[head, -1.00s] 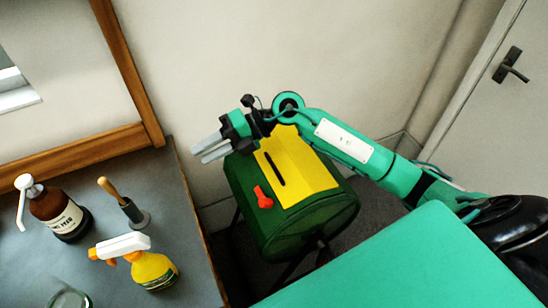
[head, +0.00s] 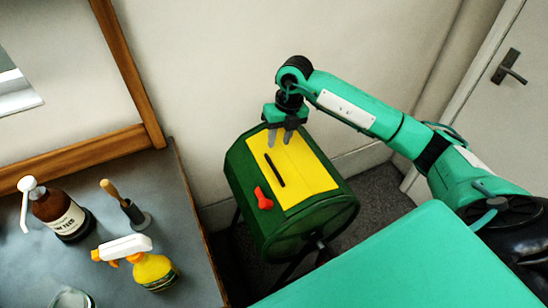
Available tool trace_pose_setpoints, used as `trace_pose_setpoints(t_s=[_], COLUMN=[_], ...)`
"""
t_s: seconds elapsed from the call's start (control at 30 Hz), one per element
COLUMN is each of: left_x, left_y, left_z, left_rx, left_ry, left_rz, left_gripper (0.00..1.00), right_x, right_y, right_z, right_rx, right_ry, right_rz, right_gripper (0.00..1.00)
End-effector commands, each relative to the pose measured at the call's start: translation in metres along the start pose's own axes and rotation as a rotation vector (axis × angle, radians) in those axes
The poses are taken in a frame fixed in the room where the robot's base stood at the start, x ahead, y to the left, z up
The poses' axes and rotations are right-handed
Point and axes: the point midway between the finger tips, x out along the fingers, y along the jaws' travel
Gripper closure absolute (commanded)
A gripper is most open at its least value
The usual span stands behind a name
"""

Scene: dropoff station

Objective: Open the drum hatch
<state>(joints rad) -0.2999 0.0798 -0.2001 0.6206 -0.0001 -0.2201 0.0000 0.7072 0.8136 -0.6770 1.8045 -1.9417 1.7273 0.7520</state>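The green drum (head: 300,222) stands on dark legs in the middle of the head view, between the counter and the door. Its yellow hatch (head: 312,179) lies flat and closed on top, with a dark slot-like handle (head: 274,170) along it. A red latch (head: 263,198) sits on the drum beside the hatch's lower left edge. My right gripper (head: 279,142) points down over the far left end of the hatch, its two grey fingers apart with nothing between them. Whether the fingertips touch the hatch cannot be told. My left gripper is not in view.
At left a dark counter (head: 120,275) holds a brown pump bottle (head: 57,212), a yellow spray bottle (head: 152,270), a wooden-handled tool in a holder (head: 130,212) and a glass jar (head: 72,299). A door (head: 490,120) with a black handle is at right.

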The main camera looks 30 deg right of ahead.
Motion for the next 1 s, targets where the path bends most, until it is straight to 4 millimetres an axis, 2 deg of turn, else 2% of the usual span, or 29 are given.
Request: trace_pose_setpoints(t_s=[0.2,0.4,0.6,0.87,1.0], left_x=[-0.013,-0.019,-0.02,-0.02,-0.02], left_y=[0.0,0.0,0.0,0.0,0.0], left_z=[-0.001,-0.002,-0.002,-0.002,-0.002], left_rx=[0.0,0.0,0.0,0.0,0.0], left_ry=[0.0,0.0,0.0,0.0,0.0], left_rz=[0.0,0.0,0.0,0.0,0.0], left_gripper=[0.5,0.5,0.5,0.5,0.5], right_x=[0.046,0.077,0.089,0.09,0.09], right_y=[0.001,0.001,0.001,0.001,0.001], right_z=[-0.001,-0.001,0.0,0.0,0.0], right_rx=[0.0,-0.001,-0.002,-0.002,-0.002], right_ry=[0.004,0.002,-0.001,-0.001,-0.001], right_rz=[0.002,0.002,0.002,0.002,0.002], right_gripper=[0.67,0.67,0.67,0.67,0.94])
